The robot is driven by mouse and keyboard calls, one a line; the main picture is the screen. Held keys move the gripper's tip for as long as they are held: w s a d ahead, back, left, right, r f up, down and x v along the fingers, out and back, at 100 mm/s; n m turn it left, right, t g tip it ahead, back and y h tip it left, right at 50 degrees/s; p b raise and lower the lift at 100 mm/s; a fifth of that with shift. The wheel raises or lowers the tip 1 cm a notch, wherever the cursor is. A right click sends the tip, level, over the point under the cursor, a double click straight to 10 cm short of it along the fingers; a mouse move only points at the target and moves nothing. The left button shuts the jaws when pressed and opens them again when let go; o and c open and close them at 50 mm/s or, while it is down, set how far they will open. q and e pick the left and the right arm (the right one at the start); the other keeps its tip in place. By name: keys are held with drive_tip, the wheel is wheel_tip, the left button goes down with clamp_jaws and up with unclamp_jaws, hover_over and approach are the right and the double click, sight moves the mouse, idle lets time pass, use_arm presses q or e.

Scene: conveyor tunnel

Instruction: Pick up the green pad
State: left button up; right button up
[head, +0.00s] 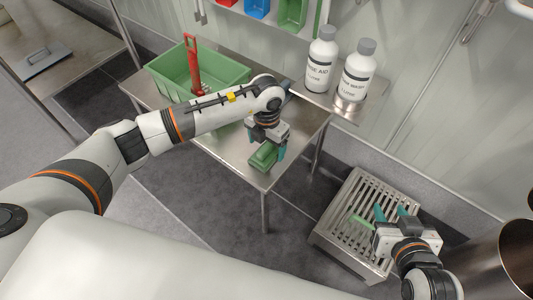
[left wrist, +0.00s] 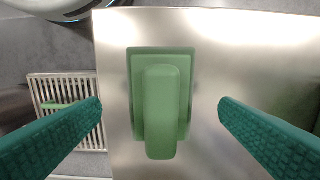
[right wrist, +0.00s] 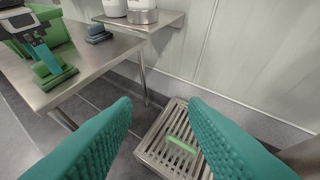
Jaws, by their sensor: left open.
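The green pad (head: 264,158), a block with a raised grip on a flat base, lies on the steel table near its front corner. In the left wrist view the pad (left wrist: 162,110) sits between the fingers with a gap on each side. My left gripper (head: 267,139) is open, pointing down over the pad, not closed on it. My right gripper (head: 391,211) is open and empty above the slatted metal rack (head: 345,238). In the right wrist view the pad (right wrist: 55,76) is partly hidden by my left gripper.
A green tub (head: 170,78) with a red-handled tool (head: 194,75) stands on the table (head: 305,125). Two white bottles (head: 320,62) stand on a shelf behind. A blue-grey block (right wrist: 98,36) lies at the table's back. A light green bar (right wrist: 181,145) lies on the rack.

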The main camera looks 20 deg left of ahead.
use_arm(q)
drive_tip(key=shift+w+f+b, duration=0.1)
drive_tip(key=shift+f+b, duration=0.2)
drive_tip(key=shift+f, duration=1.15)
use_arm(e)
drive_tip(key=w+r+t, duration=0.1)
drive_tip(key=w+a+r+t, duration=0.1)
drive_tip(key=r, duration=0.1)
drive_tip(key=shift+w+y, duration=0.1)
drive_tip(key=shift+y, duration=0.3)
use_arm(q)
drive_tip(key=shift+c, duration=0.5)
drive_tip(key=c, duration=1)
